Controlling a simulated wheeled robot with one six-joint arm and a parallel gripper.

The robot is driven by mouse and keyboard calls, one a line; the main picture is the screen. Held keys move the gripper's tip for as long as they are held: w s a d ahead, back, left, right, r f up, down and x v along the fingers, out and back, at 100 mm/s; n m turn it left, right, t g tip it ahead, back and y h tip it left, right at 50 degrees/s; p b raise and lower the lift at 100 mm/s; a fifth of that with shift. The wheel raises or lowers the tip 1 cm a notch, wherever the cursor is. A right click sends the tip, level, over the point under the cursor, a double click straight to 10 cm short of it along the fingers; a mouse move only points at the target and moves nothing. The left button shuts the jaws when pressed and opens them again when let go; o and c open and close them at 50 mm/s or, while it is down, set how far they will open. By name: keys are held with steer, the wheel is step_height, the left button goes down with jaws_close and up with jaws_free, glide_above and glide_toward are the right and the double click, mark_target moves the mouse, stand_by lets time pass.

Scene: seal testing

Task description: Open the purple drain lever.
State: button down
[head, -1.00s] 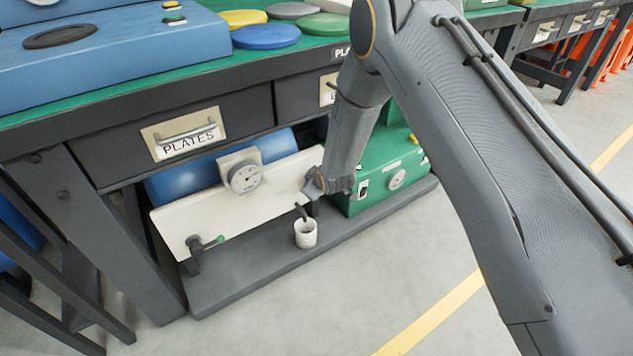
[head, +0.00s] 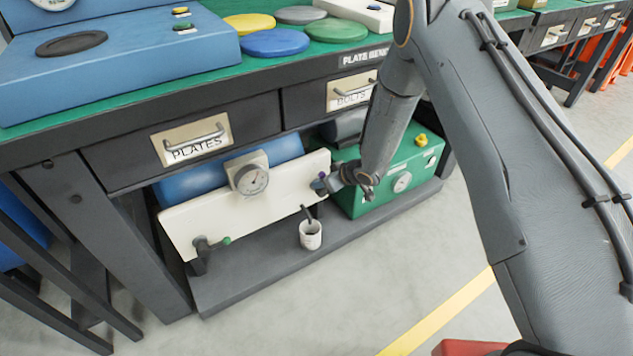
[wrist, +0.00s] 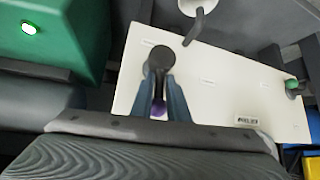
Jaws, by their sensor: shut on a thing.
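The purple drain lever shows in the wrist view as a dark round valve body (wrist: 158,58) with a purple handle end (wrist: 159,108) on the white panel (head: 190,228). In the head view only a small purple spot of the lever (head: 321,176) shows at the panel's right end. My gripper (head: 325,184) is there too, reaching in from the right. In the wrist view my gripper (wrist: 162,100) has its two fingers on either side of the purple handle, shut on it. The fingers hide much of the handle.
A green-tipped lever (head: 222,242) sits at the panel's left end, with a gauge (head: 250,179) above the panel. A white cup (head: 310,237) stands on the lower shelf below a dark spout. A green box (head: 425,165) stands right of my gripper. The workbench top overhangs.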

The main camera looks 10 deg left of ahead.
steer(key=shift+w+r, duration=0.35)
steer(key=shift+w, duration=0.05)
steer(key=c, duration=1.8)
jaws_free()
steer(key=shift+s+f, duration=0.15)
steer(key=shift+s, duration=0.1)
steer(key=shift+p+v, duration=1.05)
steer(key=shift+v, duration=2.75)
